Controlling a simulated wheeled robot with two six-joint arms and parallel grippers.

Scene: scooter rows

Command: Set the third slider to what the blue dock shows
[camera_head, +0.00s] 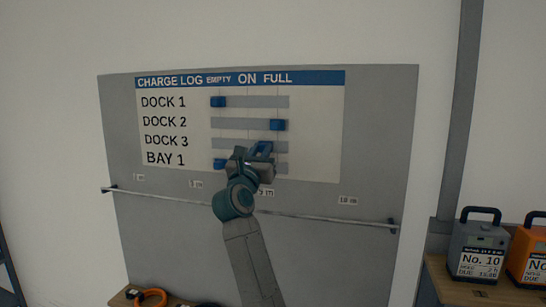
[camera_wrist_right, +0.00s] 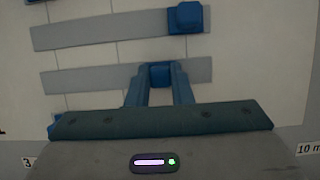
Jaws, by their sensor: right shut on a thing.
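The charge log board (camera_head: 325,130) hangs on the wall, with rows for Dock 1, Dock 2, Dock 3 and Bay 1 under Empty, On and Full. The Dock 1 slider (camera_head: 218,102) is at the left, under Empty. The Dock 2 slider (camera_head: 278,125) is near the right end. The Bay 1 slider (camera_head: 219,163) is at the left, partly hidden. My right gripper (camera_head: 262,150) is at the Dock 3 row. In the wrist view its fingers are shut on the third slider (camera_wrist_right: 160,75), right of its track's middle. No blue dock shows. My left gripper is out of view.
A thin rail (camera_head: 320,214) crosses the panel below the board. At the right, a grey No. 10 unit (camera_head: 478,250) and an orange unit (camera_head: 527,250) stand on a wooden surface (camera_head: 455,285). An orange ring (camera_head: 150,297) lies at the lower left.

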